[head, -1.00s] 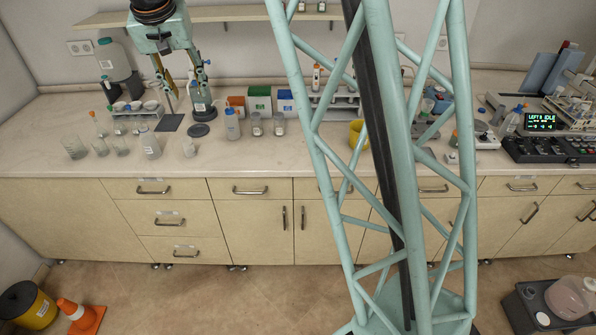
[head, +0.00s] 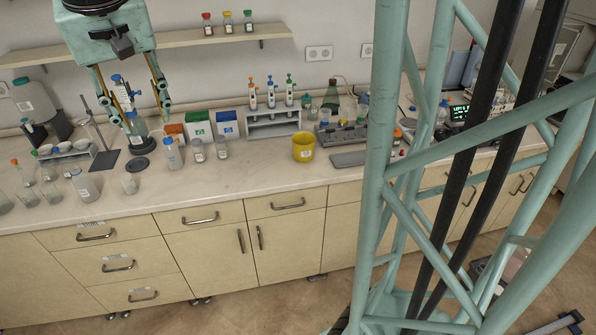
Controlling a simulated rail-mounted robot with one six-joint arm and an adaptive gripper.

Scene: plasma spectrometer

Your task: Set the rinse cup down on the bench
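My gripper (head: 142,122) hangs at the upper left of the head view, pointing down over the back of the bench (head: 250,185). No vessel is clearly marked as the rinse cup.
A rod stand (head: 103,159) and a dark round plate (head: 140,165) are near the gripper. Bottles and glassware crowd the left; a pipette rack (head: 273,127) stands behind. Bare bench lies between the bottles and the yellow cup. A shelf (head: 190,37) runs above.

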